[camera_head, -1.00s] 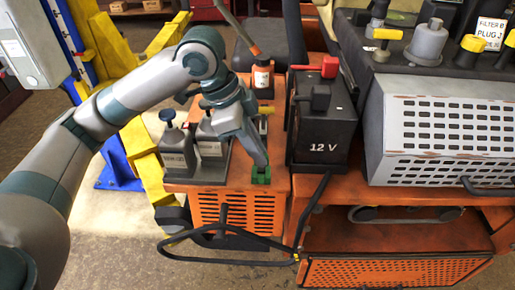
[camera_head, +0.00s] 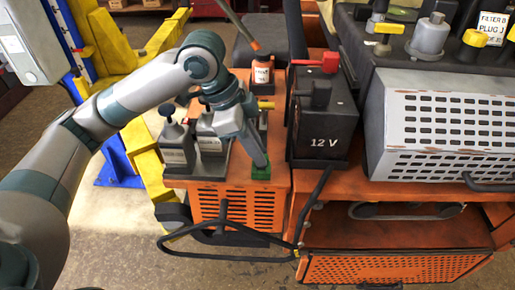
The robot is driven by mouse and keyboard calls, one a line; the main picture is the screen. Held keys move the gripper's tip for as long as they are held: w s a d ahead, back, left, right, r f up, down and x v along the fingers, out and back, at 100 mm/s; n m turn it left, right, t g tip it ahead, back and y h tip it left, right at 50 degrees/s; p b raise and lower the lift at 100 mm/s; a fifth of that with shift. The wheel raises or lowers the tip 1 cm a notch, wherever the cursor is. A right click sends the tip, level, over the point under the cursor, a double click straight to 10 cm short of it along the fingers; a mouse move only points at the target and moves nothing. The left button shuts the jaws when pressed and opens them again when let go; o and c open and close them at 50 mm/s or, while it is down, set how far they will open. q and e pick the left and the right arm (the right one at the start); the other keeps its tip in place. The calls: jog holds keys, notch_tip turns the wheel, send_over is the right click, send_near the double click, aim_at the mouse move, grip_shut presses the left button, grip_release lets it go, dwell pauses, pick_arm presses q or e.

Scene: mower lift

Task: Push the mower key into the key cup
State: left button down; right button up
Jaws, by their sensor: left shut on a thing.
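My left gripper (camera_head: 258,160) points steeply down at the front right corner of the orange deck, beside the black 12 V battery. It is shut, with its fingertips at a small green piece (camera_head: 261,173) on the deck's edge. The fingers and the arm hide most of what is between them. I cannot clearly make out the mower key or the key cup, nor whether the green piece is one or the other. My right gripper is not in view.
The black battery (camera_head: 322,125) stands just right of the gripper. A black loop handle (camera_head: 215,250) lies in front. A perforated grey cover (camera_head: 450,125) fills the right.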

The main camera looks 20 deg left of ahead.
pick_arm(q)
jog(key=shift+f, duration=0.3)
jog(key=c, duration=1.7)
grip_release()
jog(key=shift+r, duration=0.15)
jog(key=b+v, duration=0.3)
jog(key=v, duration=1.4)
jog(key=shift+s, duration=0.1)
